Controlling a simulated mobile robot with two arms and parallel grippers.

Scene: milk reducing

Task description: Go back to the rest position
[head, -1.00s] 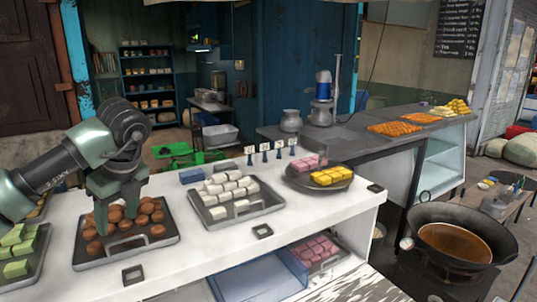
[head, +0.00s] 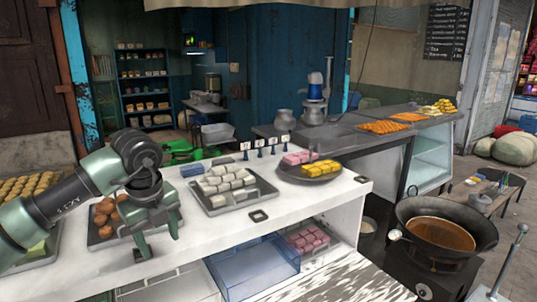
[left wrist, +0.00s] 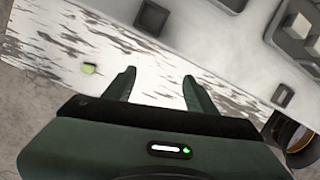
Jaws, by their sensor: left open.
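My left gripper (head: 158,236) is in front of the tray of brown round sweets (head: 104,212) in the head view, over the front edge of the white counter (head: 225,232). Its arm hides part of that tray. In the left wrist view my left gripper (left wrist: 160,85) has its two fingers apart with nothing between them. My right gripper is not in view.
A tray of white pieces (head: 238,199) and a dark plate of pink and yellow pieces (head: 340,172) stand on the counter. Below is a blue bin (head: 250,268). A large wok of brown liquid (head: 445,233) stands at the right. Space above the counter is clear.

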